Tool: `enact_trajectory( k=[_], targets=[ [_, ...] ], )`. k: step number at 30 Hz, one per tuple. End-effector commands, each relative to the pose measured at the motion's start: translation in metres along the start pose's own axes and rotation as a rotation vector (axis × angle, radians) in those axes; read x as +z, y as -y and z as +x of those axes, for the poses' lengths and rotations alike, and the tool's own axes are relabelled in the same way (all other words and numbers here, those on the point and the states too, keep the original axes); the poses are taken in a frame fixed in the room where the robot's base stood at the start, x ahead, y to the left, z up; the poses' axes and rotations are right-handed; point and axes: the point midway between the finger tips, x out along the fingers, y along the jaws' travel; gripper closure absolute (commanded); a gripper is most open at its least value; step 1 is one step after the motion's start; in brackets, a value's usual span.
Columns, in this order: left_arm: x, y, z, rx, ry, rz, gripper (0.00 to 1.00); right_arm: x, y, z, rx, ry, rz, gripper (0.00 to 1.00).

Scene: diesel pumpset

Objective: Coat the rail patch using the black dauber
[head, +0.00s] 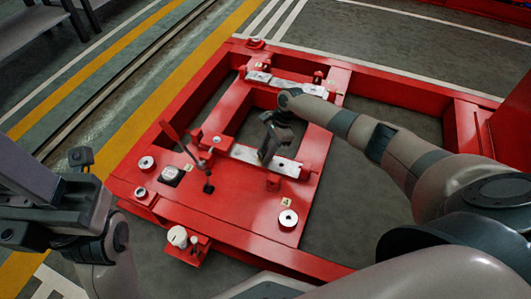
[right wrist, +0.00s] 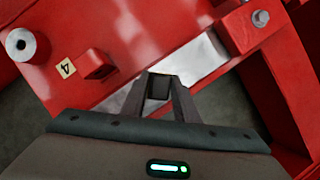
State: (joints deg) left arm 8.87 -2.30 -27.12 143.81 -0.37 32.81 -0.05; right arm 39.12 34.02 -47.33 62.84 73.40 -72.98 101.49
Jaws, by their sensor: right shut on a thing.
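My right gripper (head: 265,157) reaches down over the red frame, its tip at the near pale metal rail (head: 285,164). In the right wrist view my right gripper (right wrist: 160,95) is shut on a small dark thing, taken as the black dauber (right wrist: 159,86), mostly hidden between the fingers. The pale rail surface (right wrist: 203,57) lies just beyond the fingertips. I cannot tell whether the dauber touches it. A far pale rail (head: 312,89) lies on the frame behind. My left arm is folded at the left edge; its jaw state does not show clearly.
The red frame (head: 240,195) has open gaps. A red lever (head: 172,135), a white-capped fitting (head: 178,236), a black fitting (head: 208,188) and round bosses (head: 288,218) stand up from it. A label marked 4 (right wrist: 65,68) sits near the rail. Grey floor surrounds it.

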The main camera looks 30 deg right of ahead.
Motion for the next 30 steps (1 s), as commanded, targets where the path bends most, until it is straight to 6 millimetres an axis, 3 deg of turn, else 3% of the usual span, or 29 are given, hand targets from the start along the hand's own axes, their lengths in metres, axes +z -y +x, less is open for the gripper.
enact_trajectory(
  k=[30],
  targets=[
    [0.001, 0.0, 0.009, 0.0, 0.0, 0.0, 0.61, 0.011, 0.014, 0.008, 0.001, 0.001, 0.0, 0.91]
  ],
)
